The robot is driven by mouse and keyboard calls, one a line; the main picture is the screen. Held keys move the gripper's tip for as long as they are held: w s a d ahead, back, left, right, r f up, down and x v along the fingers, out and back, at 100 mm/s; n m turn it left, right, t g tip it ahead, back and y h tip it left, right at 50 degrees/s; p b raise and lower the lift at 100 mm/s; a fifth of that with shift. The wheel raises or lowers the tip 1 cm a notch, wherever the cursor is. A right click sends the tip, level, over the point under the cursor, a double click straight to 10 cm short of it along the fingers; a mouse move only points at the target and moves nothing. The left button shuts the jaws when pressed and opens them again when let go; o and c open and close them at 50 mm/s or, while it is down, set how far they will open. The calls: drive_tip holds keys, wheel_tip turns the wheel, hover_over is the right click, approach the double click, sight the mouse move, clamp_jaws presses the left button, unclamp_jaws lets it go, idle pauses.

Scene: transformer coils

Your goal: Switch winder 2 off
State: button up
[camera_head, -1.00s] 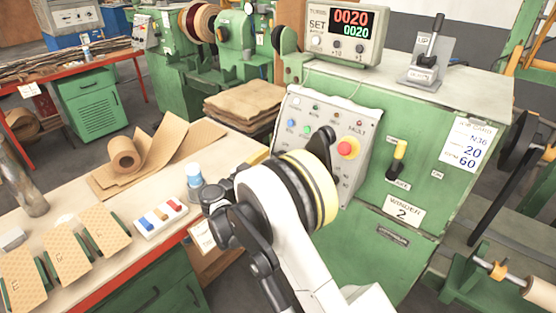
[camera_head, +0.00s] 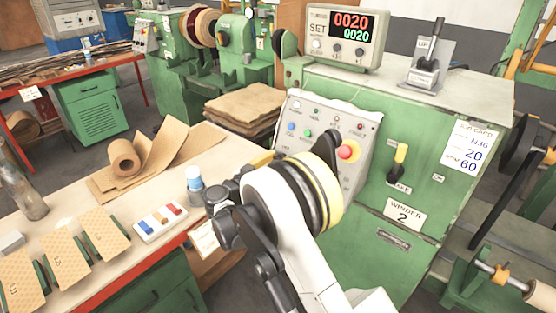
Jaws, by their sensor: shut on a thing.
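Winder 2 is the green machine at the right, with a "WINDER 2" plate (camera_head: 404,214) on its front. Its sloping grey control panel (camera_head: 362,120) carries small lamps and buttons and a red emergency button (camera_head: 348,151). A yellow-handled brake lever (camera_head: 400,153) is right of the panel. My wrist, white with a yellow band, covers the panel's lower part. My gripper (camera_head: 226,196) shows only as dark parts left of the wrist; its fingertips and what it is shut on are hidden.
A display (camera_head: 341,38) reading 0020 sits on the winder. Another green machine stands behind.

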drive_tip(key=n+y, duration=0.1)
drive_tip(key=n, duration=0.2)
drive_tip(key=n+t+y, duration=0.1)
drive_tip(key=n, duration=0.2)
drive_tip(key=shift+d, duration=0.1)
drive_tip(key=n+y, duration=0.1)
drive_tip(key=n, duration=0.2)
drive_tip(key=n+y, duration=0.1)
drive_tip(key=n, duration=0.1)
drive_tip(key=shift+n+y, duration=0.4)
drive_tip(key=n, duration=0.2)
drive_tip(key=n+y+p, duration=0.1)
drive_tip(key=n, duration=0.1)
drive_tip(key=shift+n+y, duration=0.3)
drive_tip(key=shift+n, duration=0.1)
drive_tip(key=shift+n+g+y+p, duration=0.55)
drive_tip(key=shift+n+g, duration=0.25)
drive_tip(key=shift+n, duration=1.2)
drive_tip(key=o, duration=1.2)
drive_tip(key=shift+w, duration=0.1)
drive_tip(key=shift+c, duration=0.2)
